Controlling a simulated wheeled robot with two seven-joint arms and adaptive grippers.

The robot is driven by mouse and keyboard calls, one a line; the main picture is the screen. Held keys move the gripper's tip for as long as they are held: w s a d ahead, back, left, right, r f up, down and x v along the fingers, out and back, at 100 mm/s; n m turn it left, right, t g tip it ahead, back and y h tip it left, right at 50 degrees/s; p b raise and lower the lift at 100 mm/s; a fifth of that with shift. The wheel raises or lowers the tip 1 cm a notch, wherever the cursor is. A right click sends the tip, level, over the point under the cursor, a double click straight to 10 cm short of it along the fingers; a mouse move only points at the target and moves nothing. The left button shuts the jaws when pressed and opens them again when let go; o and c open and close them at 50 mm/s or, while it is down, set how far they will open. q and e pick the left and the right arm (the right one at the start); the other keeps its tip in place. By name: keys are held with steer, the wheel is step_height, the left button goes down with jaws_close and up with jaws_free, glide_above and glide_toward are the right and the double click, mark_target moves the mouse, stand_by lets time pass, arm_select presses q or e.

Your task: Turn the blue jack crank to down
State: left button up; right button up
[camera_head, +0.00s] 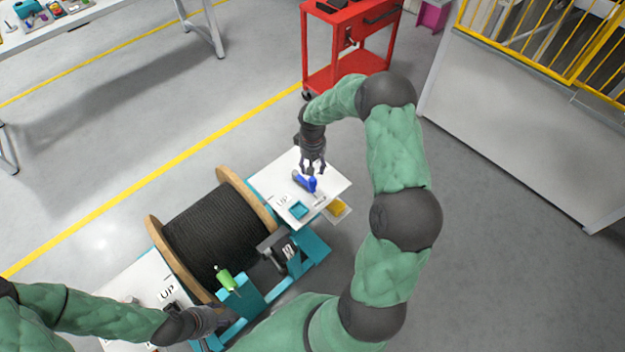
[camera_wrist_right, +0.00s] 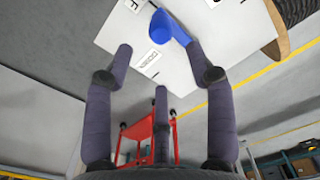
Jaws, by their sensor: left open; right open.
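The blue jack crank (camera_head: 305,182) sits on the white panel (camera_head: 335,182) at the right end of the cable reel stand. My right gripper (camera_head: 313,170) is directly at the crank, open, with its fingers pointing down at it. In the right wrist view the blue crank (camera_wrist_right: 160,27) lies near the spread fingertips of my right gripper (camera_wrist_right: 155,55), its handle reaching toward the right finger. I cannot tell whether they touch. My left gripper (camera_head: 215,318) is open at the bottom left, near the left end of the stand, partly cut by darkness and overlap.
A wooden-flanged reel of black cable (camera_head: 210,235) fills the stand's middle. A green handle (camera_head: 226,280) stands at its front. A red cart (camera_head: 335,70) stands behind; a yellow fence (camera_head: 545,40) is at right. Open floor lies around.

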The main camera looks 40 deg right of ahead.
mark_target(313, 179)
step_height(313, 179, down, 10)
steer(key=shift+f+b, duration=0.1)
steer(key=shift+b, duration=1.1)
jaws_close()
